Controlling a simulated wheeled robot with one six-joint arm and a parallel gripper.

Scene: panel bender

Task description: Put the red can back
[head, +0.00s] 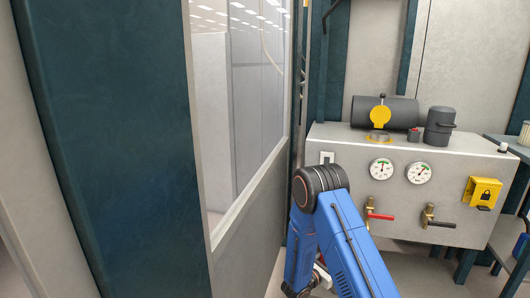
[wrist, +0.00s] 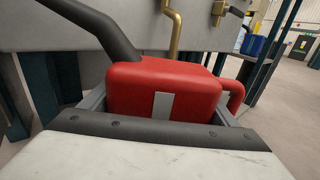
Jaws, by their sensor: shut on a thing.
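The red can (wrist: 165,88) fills the middle of the wrist view. It has a black spout (wrist: 100,28) rising to the upper left, a red handle (wrist: 236,96) on its right side and a small grey patch on its near face. My gripper (wrist: 160,108) is shut on the can, with grey parts showing at its left and right sides. The can's underside is hidden, so I cannot tell whether it touches anything below. In the head view my blue arm reaches down at the bottom centre, and neither can nor gripper can be made out there.
A grey cabinet (head: 340,208) stands right of centre with two gauges, a red-handled valve (head: 378,216), a black-handled valve (head: 436,219) and a yellow lock box (head: 482,191). A windowed panel (head: 240,120) and dark post (head: 110,150) stand left. A blue bin (wrist: 254,46) stands behind.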

